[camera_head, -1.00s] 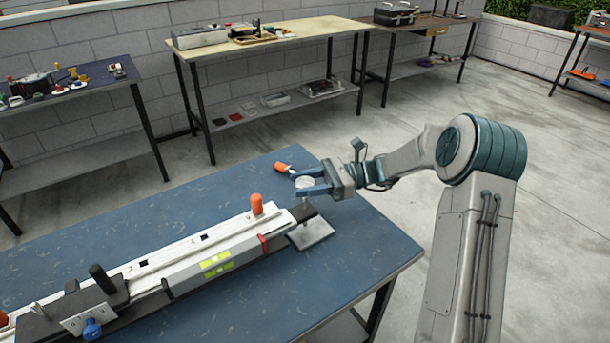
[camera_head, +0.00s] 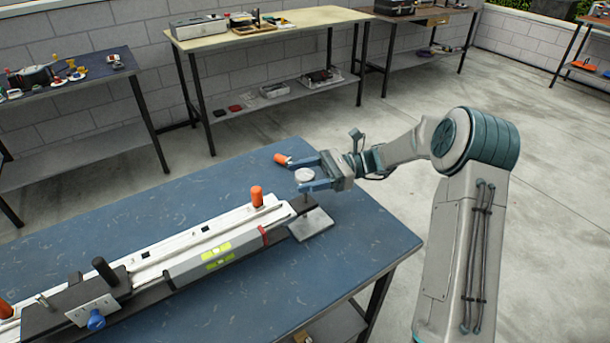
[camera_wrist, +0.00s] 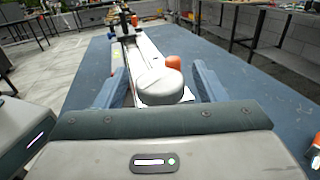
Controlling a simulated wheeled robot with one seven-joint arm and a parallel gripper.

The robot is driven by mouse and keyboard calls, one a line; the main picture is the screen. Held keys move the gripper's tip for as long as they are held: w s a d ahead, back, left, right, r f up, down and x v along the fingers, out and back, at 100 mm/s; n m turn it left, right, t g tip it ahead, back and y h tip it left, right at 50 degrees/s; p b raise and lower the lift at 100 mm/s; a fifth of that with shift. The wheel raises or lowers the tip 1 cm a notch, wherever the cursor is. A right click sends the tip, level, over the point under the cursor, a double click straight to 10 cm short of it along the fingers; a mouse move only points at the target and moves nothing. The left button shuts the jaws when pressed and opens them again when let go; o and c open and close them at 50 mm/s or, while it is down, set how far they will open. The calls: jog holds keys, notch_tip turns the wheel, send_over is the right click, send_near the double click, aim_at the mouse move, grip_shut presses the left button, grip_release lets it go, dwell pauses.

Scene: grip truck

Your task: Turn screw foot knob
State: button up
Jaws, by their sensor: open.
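The screw foot knob (camera_head: 304,175) is a round, pale grey-white disc on a thin stem at the right end of the long rail device (camera_head: 170,262). A flat grey foot plate (camera_head: 311,224) lies below it on the blue table. My gripper (camera_head: 299,173) is open at the knob, with its blue fingers on either side of it. In the wrist view the knob (camera_wrist: 160,84) sits between the two open fingers (camera_wrist: 158,86), with a visible gap to each. Whether a finger touches it elsewhere cannot be told.
An orange-handled tool (camera_head: 283,160) lies behind my gripper on the blue table (camera_head: 340,265). Orange posts (camera_head: 257,196) stand up from the rail, and a blue knob (camera_head: 96,320) sits at its near left end. The table's right side is clear.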

jog(key=v, duration=1.4)
jog(key=shift+a, duration=0.1)
dwell(0.3)
jog(key=s+a+r+n+h+p, duration=0.1)
jog(key=s+a+r+n+h, duration=0.1)
jog(key=s+a+r+h, duration=0.25)
jog(key=s+d+r+n+t+h+p, duration=0.1)
jog(key=s+n+h, duration=0.3)
jog(key=s, duration=0.4)
jog(key=s+d+r+n+t+h+p, duration=0.1)
jog(key=s+d+n+t+h+p, duration=0.1)
jog(key=s, duration=0.6)
jog(key=s+d+r+n+t+h+p, duration=0.1)
jog(key=s+d+n+t+h, duration=0.3)
jog(key=s, duration=0.5)
jog(key=shift+r+n+t+h+p, duration=0.35)
jog(key=shift+r+n+t+h, duration=0.25)
jog(key=shift+n+h, duration=0.65)
jog(key=shift+a+f, duration=0.1)
